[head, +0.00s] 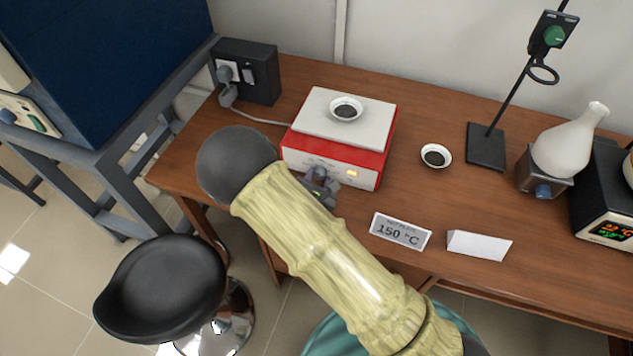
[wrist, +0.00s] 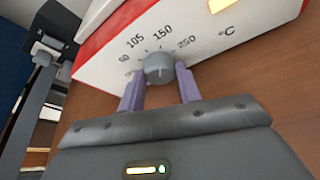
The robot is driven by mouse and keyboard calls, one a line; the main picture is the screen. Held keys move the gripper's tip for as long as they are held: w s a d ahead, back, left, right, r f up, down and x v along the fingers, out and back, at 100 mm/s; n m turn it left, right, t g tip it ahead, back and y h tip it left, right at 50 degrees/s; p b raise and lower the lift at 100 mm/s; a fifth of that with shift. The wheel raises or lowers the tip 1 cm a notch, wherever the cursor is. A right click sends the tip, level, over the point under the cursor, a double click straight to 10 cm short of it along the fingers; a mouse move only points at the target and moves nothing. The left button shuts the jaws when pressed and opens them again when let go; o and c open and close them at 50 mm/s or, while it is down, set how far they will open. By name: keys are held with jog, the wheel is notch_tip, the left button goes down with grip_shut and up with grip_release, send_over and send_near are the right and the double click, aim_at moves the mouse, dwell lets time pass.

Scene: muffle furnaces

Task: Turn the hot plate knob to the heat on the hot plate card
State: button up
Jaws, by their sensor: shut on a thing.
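The hot plate (head: 375,135), a red and white box with a pale top, stands on the wooden bench. Its grey knob (wrist: 159,66) sits on the white front panel. In the wrist view, dial numbers including 105, 150 and 250 arc above the knob. A short pale line runs roughly upright on the knob; I cannot tell which mark it points to. My gripper (head: 319,184) is at the front panel, its two purple-grey fingers (wrist: 160,82) shut on the knob from both sides. The hot plate card (head: 402,231) reads 150 °C.
A small dish (head: 346,108) rests on the hot plate and another (head: 436,155) on the bench. A blank folded card (head: 479,245), a stand (head: 487,150) and a flask (head: 570,145) are to the right. A black stool (head: 165,287) stands in front.

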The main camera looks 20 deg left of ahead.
jog(key=shift+w+m+b, duration=0.1)
jog(key=shift+m+b, duration=0.3)
jog(key=shift+y, duration=0.4)
jog(key=o, duration=1)
jog(key=p+v, duration=0.5)
jog(key=v, duration=1.2)
jog(key=shift+s, duration=0.25)
